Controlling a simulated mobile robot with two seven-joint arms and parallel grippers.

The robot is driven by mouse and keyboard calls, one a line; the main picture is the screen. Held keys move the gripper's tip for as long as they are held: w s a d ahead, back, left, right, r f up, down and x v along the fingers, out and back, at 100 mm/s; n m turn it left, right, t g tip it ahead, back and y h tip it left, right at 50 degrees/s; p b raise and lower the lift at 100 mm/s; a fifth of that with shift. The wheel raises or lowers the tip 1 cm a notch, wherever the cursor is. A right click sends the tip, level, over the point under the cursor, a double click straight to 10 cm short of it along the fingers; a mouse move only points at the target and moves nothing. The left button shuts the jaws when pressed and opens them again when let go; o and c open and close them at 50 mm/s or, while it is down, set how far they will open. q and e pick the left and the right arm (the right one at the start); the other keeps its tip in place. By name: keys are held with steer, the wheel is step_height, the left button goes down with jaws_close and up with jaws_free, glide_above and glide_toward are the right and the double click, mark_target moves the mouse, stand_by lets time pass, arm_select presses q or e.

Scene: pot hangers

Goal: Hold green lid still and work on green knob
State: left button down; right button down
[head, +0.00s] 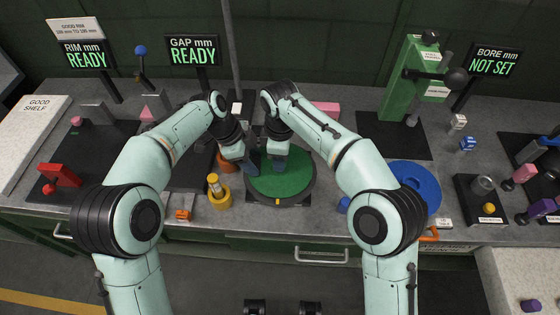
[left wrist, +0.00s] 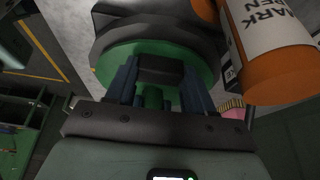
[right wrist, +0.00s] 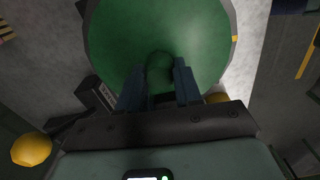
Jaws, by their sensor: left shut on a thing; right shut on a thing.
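The green lid (head: 293,187) lies flat on a dark round stand (head: 312,195) at the middle of the bench. My left gripper (head: 250,168) is at the lid's left side, shut; in the left wrist view its fingers (left wrist: 155,90) close around a green part at the lid (left wrist: 125,58), with a dark block just beyond. My right gripper (head: 279,167) points down over the lid, shut on the green knob; in the right wrist view the knob (right wrist: 160,66) shows between its fingers (right wrist: 159,88). The knob is hidden in the head view.
An orange marking pen (left wrist: 272,50) stands close beside my left gripper. A yellow holder (head: 219,196) is left of the stand, a blue disc (head: 418,185) to the right. A green press (head: 405,80) stands behind right. The bench front holds several small parts.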

steer(key=n, duration=0.9)
steer(key=c, duration=0.7)
jaws_free()
steer(key=shift+o, duration=0.2)
steer(key=m, duration=1.2)
steer(key=shift+c, duration=0.3)
